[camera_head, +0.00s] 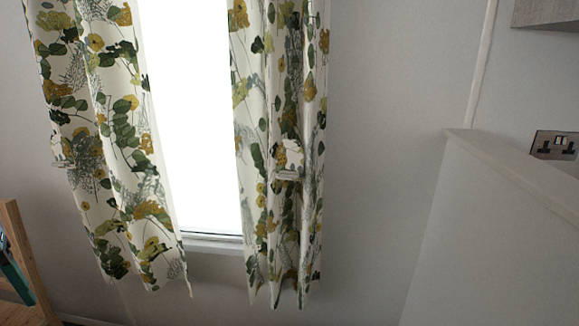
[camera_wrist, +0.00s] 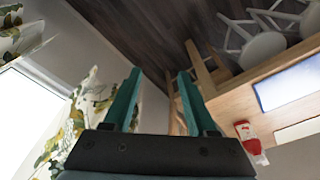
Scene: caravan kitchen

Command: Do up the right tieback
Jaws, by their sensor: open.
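The right curtain (camera_head: 262,110), with green and mustard flowers on white, hangs nearly straight beside the bright window in the head view. A small pale piece, seemingly the right tieback (camera_head: 288,175), shows at its middle height; its ends and fastening are too small to make out. The left curtain (camera_head: 110,120) hangs on the other side, with a similar pale piece (camera_head: 62,163) at its outer edge. My gripper (camera_wrist: 158,73) shows in the wrist view with two teal fingers apart and nothing between them. Flowered curtain cloth (camera_wrist: 85,110) shows to its left, apart from the fingers.
A wooden table (camera_wrist: 225,105) with a red and white bottle (camera_wrist: 250,138) is right of my gripper in the wrist view, with white chairs (camera_wrist: 262,48) beyond. In the head view, a pale partition (camera_head: 490,230) stands right of the curtains, with bare wall between.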

